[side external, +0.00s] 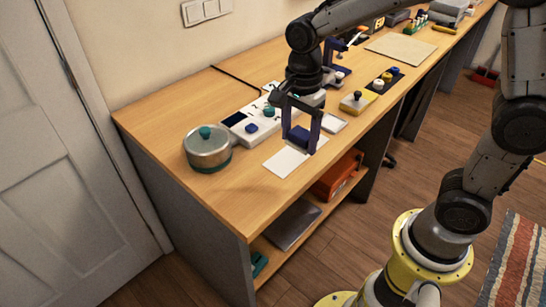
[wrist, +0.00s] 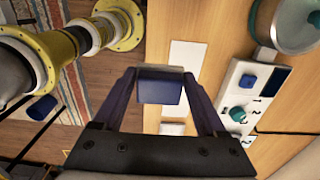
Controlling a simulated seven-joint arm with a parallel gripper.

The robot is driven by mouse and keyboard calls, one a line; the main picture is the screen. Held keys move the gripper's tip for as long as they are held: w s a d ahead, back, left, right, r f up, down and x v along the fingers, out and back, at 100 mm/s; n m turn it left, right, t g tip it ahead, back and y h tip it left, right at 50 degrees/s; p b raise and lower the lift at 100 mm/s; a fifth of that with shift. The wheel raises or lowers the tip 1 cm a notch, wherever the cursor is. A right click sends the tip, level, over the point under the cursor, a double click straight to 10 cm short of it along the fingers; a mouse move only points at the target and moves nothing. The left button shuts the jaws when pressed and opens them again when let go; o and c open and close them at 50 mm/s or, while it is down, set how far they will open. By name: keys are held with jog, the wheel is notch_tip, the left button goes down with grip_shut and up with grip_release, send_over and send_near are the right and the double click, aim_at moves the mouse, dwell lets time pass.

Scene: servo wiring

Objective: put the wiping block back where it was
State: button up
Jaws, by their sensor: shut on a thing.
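The dark blue wiping block (side external: 298,138) is between the fingers of my gripper (side external: 302,140), near the front edge of the desk. In the wrist view the block (wrist: 160,88) sits between the two fingertips of my gripper (wrist: 163,80), and the jaws are shut on it. A white sheet (side external: 283,163) lies on the desk below and beside the block; the sheet also shows behind the block in the wrist view (wrist: 187,54). The block appears above the desk, but its exact height is hard to tell.
A white panel (side external: 240,133) with a blue and a teal knob stands behind the gripper. A lidded pot (side external: 207,152) is to the left. A pale tile (side external: 334,123) and a yellow block with a black knob (side external: 355,104) lie to the right. The desk's front left is clear.

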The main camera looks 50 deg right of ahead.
send_over(273, 167)
notch_tip(273, 167, down, 7)
jog(key=shift+r, duration=0.15)
jog(key=shift+f, duration=1.5)
jog(key=shift+f, duration=0.2)
jog(key=o, duration=1.2)
jog(key=shift+o, duration=0.2)
notch_tip(273, 167, up, 12)
jog(key=shift+r, duration=0.25)
